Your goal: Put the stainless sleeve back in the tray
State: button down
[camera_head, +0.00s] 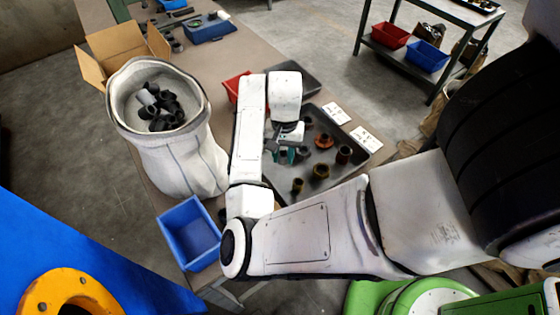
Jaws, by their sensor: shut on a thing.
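My gripper (284,156) points down over the left part of the dark grey tray (332,178), with its teal fingertips low near the tray. It is shut on a small grey piece, which looks like the stainless sleeve (284,157). The piece is mostly hidden by the fingers and the wrist, and I cannot tell if it touches the tray floor. Several brown, rust-coloured and dark fittings stand in the tray, including a rusty flanged one (324,141) to the right of my gripper.
A white sack (180,165) of dark and grey fittings stands left of my arm. A blue bin (188,234) is at the front, and a red bin (233,86) and another grey tray (301,80) are behind. White cards (366,139) lie right of the tray.

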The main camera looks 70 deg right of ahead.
aim_at(280, 169)
jog(key=shift+w+d+f, duration=0.25)
jog(key=shift+w+f, duration=0.05)
jog(key=shift+f, duration=0.15)
jog(key=shift+w+d+f, duration=0.2)
jog(key=shift+w+f, duration=0.05)
jog(key=shift+f, duration=0.15)
jog(key=shift+w+d+f+p, duration=0.1)
jog(key=shift+f+p, duration=0.2)
jog(key=shift+f, duration=1.35)
jog(key=shift+f, duration=0.15)
jog(key=c, duration=0.8)
grip_release()
notch_tip(280, 169, up, 12)
jog(key=d, duration=0.1)
jog(key=shift+w+d, duration=0.15)
jog(key=shift+d, duration=0.1)
